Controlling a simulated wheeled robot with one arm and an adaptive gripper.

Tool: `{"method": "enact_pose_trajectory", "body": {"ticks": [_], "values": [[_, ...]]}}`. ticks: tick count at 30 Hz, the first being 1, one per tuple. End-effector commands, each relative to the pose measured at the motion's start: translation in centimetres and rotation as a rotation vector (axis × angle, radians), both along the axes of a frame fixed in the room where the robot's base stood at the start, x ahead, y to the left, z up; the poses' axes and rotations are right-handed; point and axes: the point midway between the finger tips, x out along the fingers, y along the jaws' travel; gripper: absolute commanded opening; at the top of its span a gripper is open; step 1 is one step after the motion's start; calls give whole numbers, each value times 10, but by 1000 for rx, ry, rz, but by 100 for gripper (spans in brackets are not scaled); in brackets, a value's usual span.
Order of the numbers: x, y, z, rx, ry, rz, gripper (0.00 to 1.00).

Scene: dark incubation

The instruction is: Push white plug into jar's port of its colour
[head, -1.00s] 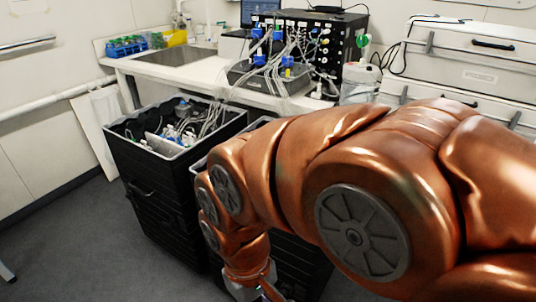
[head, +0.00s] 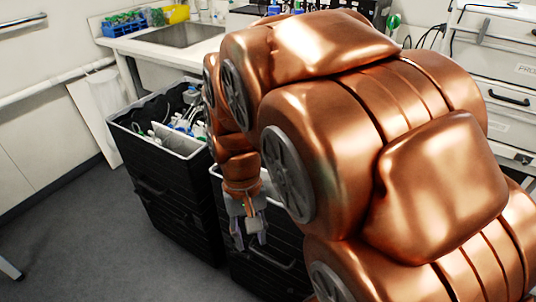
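My gripper (head: 250,242) hangs fingers-down at the end of my copper-coloured arm, by the front of the right-hand black crate (head: 268,268). Its fingers are small in the head view, and I cannot tell whether they are open or shut. I make out nothing held in it. I cannot pick out the white plug. The jar is hidden behind my arm; a green piece (head: 394,20) shows above the arm at the top right.
The left-hand black crate (head: 165,185) holds bottles and tubing. The bench (head: 150,45) behind has a sink, a blue tube rack (head: 124,26) and a yellow container (head: 176,13). White drawers (head: 510,60) stand at the right. Grey floor (head: 75,240) is clear at the left.

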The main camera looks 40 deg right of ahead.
Motion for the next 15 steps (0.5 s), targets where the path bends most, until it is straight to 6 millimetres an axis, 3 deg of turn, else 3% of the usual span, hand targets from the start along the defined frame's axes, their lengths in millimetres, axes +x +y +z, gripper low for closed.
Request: {"method": "enact_pose_trajectory", "body": {"ticks": [8, 15], "values": [[60, -43, 11, -3, 17, -254, 34], [103, -85, 8, 7, 40, -440, 34]]}}
